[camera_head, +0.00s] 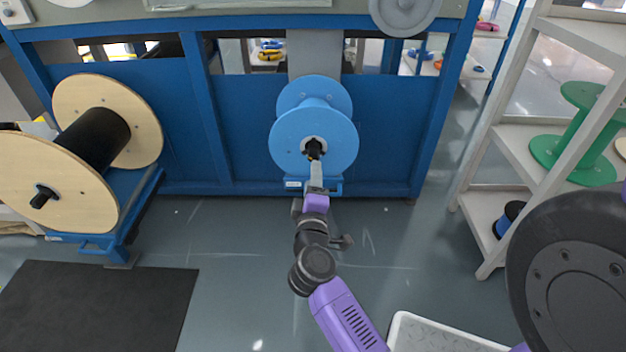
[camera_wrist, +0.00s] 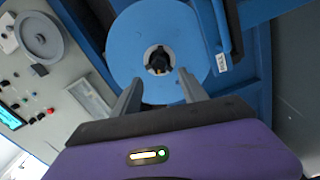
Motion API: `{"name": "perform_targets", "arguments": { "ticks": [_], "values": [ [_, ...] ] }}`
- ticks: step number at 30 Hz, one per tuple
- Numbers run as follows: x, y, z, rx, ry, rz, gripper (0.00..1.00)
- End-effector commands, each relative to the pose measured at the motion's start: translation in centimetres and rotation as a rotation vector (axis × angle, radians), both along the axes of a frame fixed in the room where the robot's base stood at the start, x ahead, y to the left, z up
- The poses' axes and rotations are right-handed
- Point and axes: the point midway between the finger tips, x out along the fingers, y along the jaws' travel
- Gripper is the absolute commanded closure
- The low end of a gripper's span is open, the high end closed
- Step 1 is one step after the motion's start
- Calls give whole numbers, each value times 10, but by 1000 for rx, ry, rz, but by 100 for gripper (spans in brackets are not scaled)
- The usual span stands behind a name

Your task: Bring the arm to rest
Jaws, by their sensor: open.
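My gripper (camera_wrist: 160,98) is open in the wrist view, with its two grey fingers apart and nothing between them. The blue spool (camera_head: 318,125) is mounted on the blue machine, and it also shows in the wrist view (camera_wrist: 135,55). The spool's dark hub (camera_wrist: 157,60) lies just beyond my fingertips. In the head view my purple and dark arm reaches forward from the lower middle. The gripper (camera_head: 315,168) is in front of the lower part of the spool, and I cannot tell whether they touch.
A large wooden spool (camera_head: 40,175) with black cable sits on a blue stand at left. A white shelf (camera_head: 520,150) with a green spool (camera_head: 575,140) stands at right. A black mat (camera_head: 95,310) lies on the floor. Grey floor (camera_head: 235,260) before the machine is clear.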

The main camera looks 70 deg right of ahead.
Motion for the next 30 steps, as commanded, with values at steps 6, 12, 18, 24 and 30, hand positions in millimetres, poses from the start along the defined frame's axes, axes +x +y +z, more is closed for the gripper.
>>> {"name": "perform_targets", "arguments": {
  "ticks": [6,12,18,24,30],
  "values": [
    [0,0,0,0,0,0,50],
    [0,0,0,-3,6,0,50],
    [3,1,4,-102,202,10,50],
    [-1,3,42,-439,685,-31,50],
    [-13,31,67,-786,1255,-106,50]
  ]
}}
